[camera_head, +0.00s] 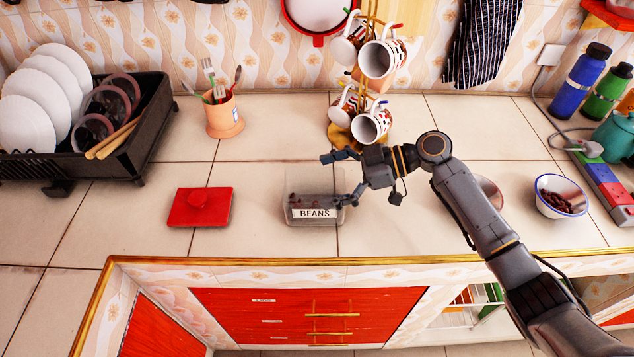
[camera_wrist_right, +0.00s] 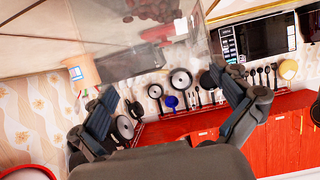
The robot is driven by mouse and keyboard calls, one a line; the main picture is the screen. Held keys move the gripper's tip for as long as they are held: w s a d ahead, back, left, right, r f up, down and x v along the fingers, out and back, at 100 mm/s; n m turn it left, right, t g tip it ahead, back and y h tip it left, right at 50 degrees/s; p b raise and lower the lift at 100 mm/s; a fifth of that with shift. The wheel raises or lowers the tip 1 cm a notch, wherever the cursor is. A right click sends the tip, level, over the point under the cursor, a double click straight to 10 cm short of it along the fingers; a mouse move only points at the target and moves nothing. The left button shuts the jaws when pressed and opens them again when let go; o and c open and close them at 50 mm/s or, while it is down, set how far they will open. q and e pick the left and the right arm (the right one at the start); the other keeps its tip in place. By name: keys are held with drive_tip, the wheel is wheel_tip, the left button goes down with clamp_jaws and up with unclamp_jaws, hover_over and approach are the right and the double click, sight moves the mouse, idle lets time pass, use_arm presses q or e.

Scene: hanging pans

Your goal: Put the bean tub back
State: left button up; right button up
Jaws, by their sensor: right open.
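The bean tub (camera_head: 314,212) is a clear box with a "BEANS" label, standing on the tiled counter near its front edge. It is open on top and looks nearly empty. A red lid (camera_head: 200,207) with a knob lies to its left. My right gripper (camera_head: 338,177) is open at the tub's right side, one finger towards the back and one near its front right. In the wrist view the see-through tub (camera_wrist_right: 140,45) shows ahead of the open fingers (camera_wrist_right: 170,105); I cannot tell whether they touch it. My left gripper is not in view.
A mug stand (camera_head: 345,138) with several mugs rises behind the tub. A utensil cup (camera_head: 225,117) and a black dish rack (camera_head: 140,150) stand left. A bowl of beans (camera_head: 562,196) is at the right, beyond my arm. The counter left of the lid is clear.

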drive_tip(key=b+v, duration=0.2)
drive_tip(key=v, duration=0.8)
